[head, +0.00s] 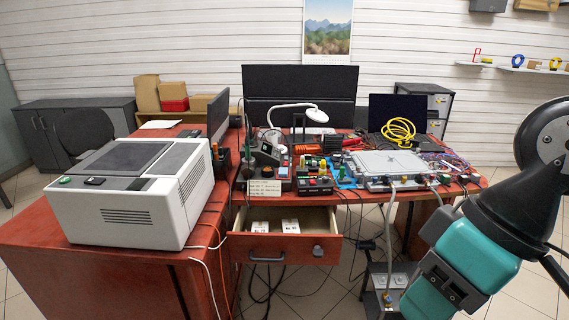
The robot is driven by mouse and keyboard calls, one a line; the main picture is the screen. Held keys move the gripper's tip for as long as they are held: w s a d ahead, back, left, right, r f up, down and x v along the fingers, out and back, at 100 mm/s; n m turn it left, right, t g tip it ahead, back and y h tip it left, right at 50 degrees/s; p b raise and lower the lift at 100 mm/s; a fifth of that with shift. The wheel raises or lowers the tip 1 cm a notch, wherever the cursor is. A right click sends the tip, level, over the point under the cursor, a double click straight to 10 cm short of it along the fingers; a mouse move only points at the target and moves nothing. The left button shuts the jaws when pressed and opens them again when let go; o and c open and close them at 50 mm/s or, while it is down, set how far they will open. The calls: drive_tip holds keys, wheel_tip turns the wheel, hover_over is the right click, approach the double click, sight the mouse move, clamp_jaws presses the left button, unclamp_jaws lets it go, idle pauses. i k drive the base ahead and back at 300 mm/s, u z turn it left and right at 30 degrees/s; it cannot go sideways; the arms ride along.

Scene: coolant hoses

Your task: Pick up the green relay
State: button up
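I cannot make out the green relay for certain. Small green items (342,173) sit among the clutter on the red-brown desk (222,205), left of a grey metal box (388,163). They are too small to tell apart. My arm comes in at the right edge, in front of the desk's right side. Its teal and black links show, but my gripper's fingertips do not.
An open drawer (262,248) holds two small white boxes (290,226). A large grey-white machine (135,190) fills the left desk. A coiled yellow cable (398,131), a lamp (313,115) and dark monitors (300,85) stand behind. Cables hang at the desk's front.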

sight(446, 179)
drive_tip(key=z, duration=1.2)
drive_tip(key=i, duration=0.6)
drive_tip(key=z, duration=0.55)
drive_tip(key=i, duration=1.4)
drive_tip(key=u, duration=1.15)
drive_tip(key=i, duration=0.45)
drive_tip(key=u, duration=0.55)
